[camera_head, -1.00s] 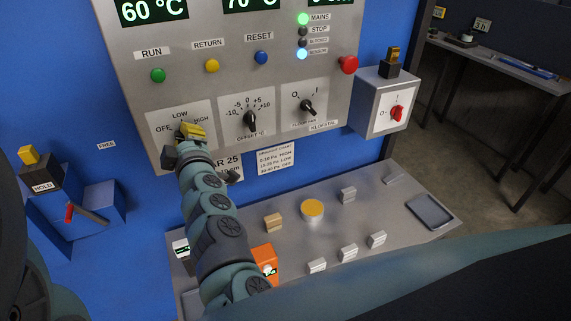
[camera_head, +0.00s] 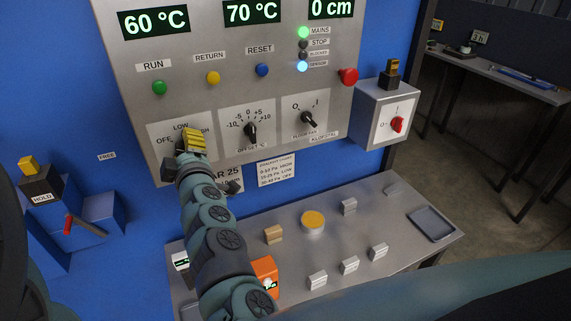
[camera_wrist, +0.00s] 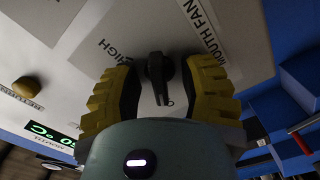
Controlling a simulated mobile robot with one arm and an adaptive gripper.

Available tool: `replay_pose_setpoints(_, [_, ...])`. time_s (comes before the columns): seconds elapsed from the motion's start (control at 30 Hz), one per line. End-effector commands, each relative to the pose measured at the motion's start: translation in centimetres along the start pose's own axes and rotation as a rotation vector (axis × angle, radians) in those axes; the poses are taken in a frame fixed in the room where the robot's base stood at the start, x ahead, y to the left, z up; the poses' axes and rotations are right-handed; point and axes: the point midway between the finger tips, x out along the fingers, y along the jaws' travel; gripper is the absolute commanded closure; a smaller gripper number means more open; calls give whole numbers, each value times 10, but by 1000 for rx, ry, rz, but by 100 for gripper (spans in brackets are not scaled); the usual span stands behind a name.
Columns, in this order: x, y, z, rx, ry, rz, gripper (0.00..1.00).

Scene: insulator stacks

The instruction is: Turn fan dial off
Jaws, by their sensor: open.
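The fan dial (camera_wrist: 158,72) is a black pointer knob on a white plate with a MOUTH FAN label (camera_wrist: 202,25) in the wrist view. Its narrow end points down in that view, seemingly toward the mostly hidden LOW mark. The HIGH mark (camera_wrist: 120,51) shows at its left. My gripper (camera_wrist: 162,66) is open, with one yellow ridged finger on each side of the dial. Slim gaps seem to show; contact is unclear. In the head view my gripper (camera_head: 193,141) covers the dial on the plate marked OFF, LOW and HIGH (camera_head: 164,141).
The offset dial (camera_head: 250,130) and the floor fan dial (camera_head: 306,117) are to the right. Green (camera_head: 159,88), yellow (camera_head: 213,78) and blue (camera_head: 262,70) buttons sit above. A red button (camera_head: 348,76) is at the panel's right edge. A metal bench (camera_head: 385,225) with small blocks lies below.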

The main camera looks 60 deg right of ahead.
Motion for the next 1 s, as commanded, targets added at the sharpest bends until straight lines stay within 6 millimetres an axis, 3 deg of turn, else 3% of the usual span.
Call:
replay_pose_setpoints(0.27, [-12,1,2,0,-3,1,59])
replay_pose_setpoints(0.7, [-80,0,2,0,-6,1,59])
replay_pose_setpoints(1.0, [-112,0,2,-1,-6,1,59])
